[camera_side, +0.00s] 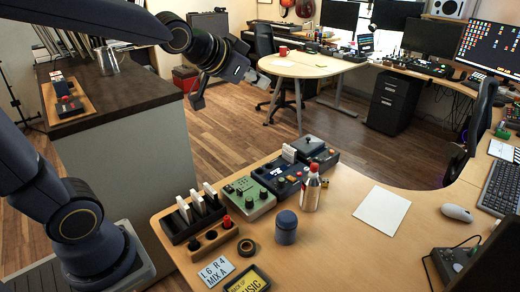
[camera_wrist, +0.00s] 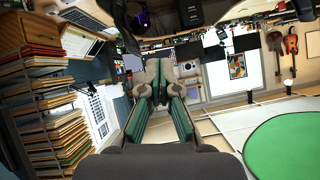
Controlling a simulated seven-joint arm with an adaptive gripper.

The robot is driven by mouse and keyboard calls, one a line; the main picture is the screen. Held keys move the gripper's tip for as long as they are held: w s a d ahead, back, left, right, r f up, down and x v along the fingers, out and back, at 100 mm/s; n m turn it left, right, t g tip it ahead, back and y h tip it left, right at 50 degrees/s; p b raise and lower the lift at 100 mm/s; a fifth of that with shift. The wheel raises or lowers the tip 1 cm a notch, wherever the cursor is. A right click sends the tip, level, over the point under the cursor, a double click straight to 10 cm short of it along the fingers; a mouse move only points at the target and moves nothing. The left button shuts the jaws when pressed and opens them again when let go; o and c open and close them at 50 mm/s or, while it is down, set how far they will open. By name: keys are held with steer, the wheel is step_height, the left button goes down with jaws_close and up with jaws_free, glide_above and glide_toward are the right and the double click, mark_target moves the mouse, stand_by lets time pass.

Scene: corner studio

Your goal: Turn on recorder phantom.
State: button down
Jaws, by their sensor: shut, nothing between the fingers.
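No device in view carries a readable "phantom" name, so I cannot tell which one is the recorder. A wooden box (camera_side: 213,238) with red and black knobs stands at the table's left. My gripper (camera_side: 258,77) is raised well above and behind these devices, clear of them. Its fingers (camera_wrist: 158,77) show in the wrist view, shut and empty.
A black rack (camera_side: 193,217) of white pieces, a bottle (camera_side: 311,188) and a blue container (camera_side: 286,228) stand among the devices. A dark-topped counter (camera_side: 115,92) stands at left.

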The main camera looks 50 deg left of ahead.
steer(key=a+x, duration=0.1)
steer(key=x, duration=1.2)
steer(key=w+a+f+n+g+h, duration=0.1)
steer(key=a+f, duration=0.2)
steer(key=f, duration=0.9)
steer(key=w+a+f+n+g, duration=0.1)
steer(key=w+a+f, duration=0.1)
steer(key=f, duration=1)
steer(key=shift+a+h, duration=0.4)
steer(key=shift+a, duration=0.35)
steer(key=shift+w+f, duration=0.1)
steer(key=shift+w, duration=0.05)
glide_above(291, 178)
steer(key=s, duration=0.1)
steer(key=f, duration=0.7)
steer(key=shift+s+d+f, duration=0.15)
steer(key=shift+d+f, duration=0.1)
steer(key=shift+d, duration=0.05)
step_height(291, 178, down, 2)
steer(key=shift+s+d+f, duration=0.1)
steer(key=shift+d+f, duration=0.05)
steer(key=shift+f, duration=0.55)
